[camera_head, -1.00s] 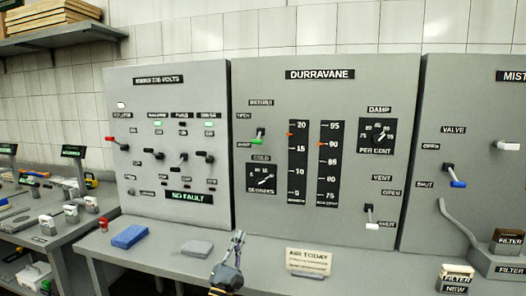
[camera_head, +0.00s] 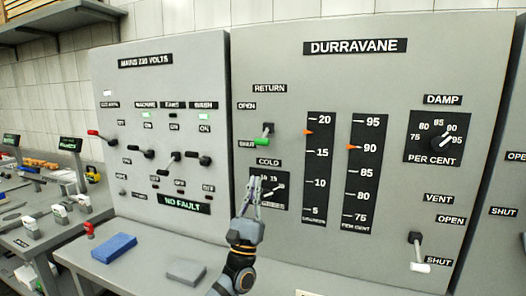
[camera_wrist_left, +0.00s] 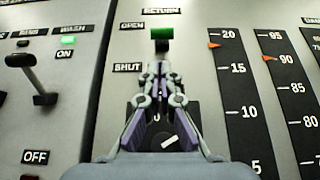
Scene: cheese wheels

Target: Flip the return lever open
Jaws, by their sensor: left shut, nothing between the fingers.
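The return lever (camera_head: 262,142) has a green handle and sits on the Durravane panel, below the RETURN label and between OPEN and SHUT. In the head view its handle is down at the SHUT label. The green handle also shows in the left wrist view (camera_wrist_left: 162,33), just beyond my fingertips. My left gripper (camera_head: 254,180) is in front of the COLD dial (camera_head: 276,188), below the lever. Its fingers point up and are shut and empty. I cannot tell from these views whether it touches the lever; a gap shows in the head view. My right gripper is out of view.
The vent lever (camera_head: 416,256) with a white handle is at the lower right of the panel. The mains panel (camera_head: 140,92) with several switches is on the left. A blue block (camera_head: 114,247) and a grey block (camera_head: 186,271) lie on the bench below.

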